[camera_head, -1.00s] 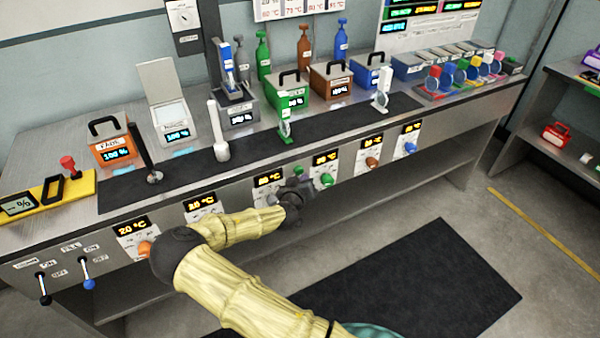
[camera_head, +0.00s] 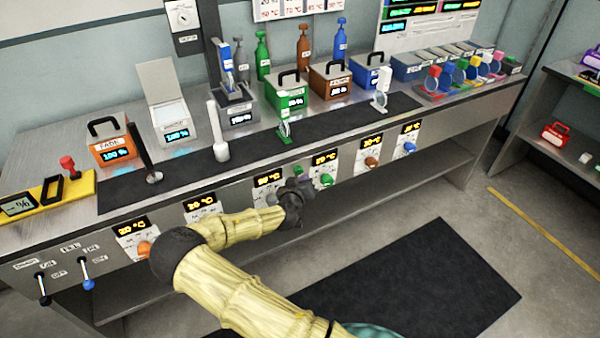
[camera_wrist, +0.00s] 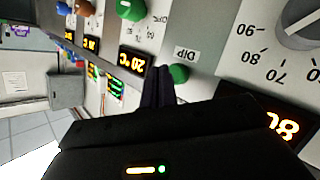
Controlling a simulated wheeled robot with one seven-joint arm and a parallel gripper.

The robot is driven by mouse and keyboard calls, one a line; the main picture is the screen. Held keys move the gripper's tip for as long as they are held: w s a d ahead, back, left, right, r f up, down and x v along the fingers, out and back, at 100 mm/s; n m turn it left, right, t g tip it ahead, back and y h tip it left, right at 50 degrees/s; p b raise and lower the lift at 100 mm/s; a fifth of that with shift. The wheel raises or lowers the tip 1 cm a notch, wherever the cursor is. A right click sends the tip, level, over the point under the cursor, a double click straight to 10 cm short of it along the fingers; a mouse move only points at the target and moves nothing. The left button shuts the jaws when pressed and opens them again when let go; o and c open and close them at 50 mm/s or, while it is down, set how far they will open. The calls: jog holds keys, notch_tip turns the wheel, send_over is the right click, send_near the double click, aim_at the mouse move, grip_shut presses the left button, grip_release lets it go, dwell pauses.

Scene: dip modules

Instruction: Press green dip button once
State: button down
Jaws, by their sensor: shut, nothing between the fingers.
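The green dip button (camera_wrist: 179,73) is a small round green knob beside a white DIP label (camera_wrist: 186,54) in the wrist view. In the head view a bit of green (camera_head: 298,170) shows just above my gripper on the bench's front panel. My gripper (camera_wrist: 161,72) is shut and empty. Its dark fingertips are right beside the button in the wrist view, overlapping the panel. I cannot tell whether they touch it. In the head view my gripper (camera_head: 299,186) is at the front panel, partly hiding the module there.
A larger green dial (camera_head: 326,180) sits just right of my gripper, with an orange dial (camera_head: 371,162) and a blue dial (camera_head: 410,147) further right. A grey dial (camera_wrist: 300,22) is close by. A green container (camera_head: 287,101) stands on the bench.

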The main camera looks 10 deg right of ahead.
jog(key=shift+w, duration=0.15)
jog(key=shift+w+a+b, duration=0.1)
jog(key=shift+w+b, duration=0.2)
jog(key=shift+w+a+b, duration=0.2)
jog(key=shift+w+b, duration=0.1)
jog(key=shift+w, duration=0.25)
dwell(1.2)
jog(key=shift+s, duration=0.1)
jog(key=shift+s+d, duration=0.25)
jog(key=shift+s, duration=0.65)
jog(key=shift+d, duration=0.1)
jog(key=shift+s+d+p, duration=0.25)
jog(key=shift+s, duration=0.55)
jog(key=shift+s+d+p, duration=0.2)
jog(key=shift+s, duration=0.6)
jog(key=shift+s+d+p, duration=0.25)
jog(key=shift+s, duration=0.55)
jog(key=shift+d, duration=0.1)
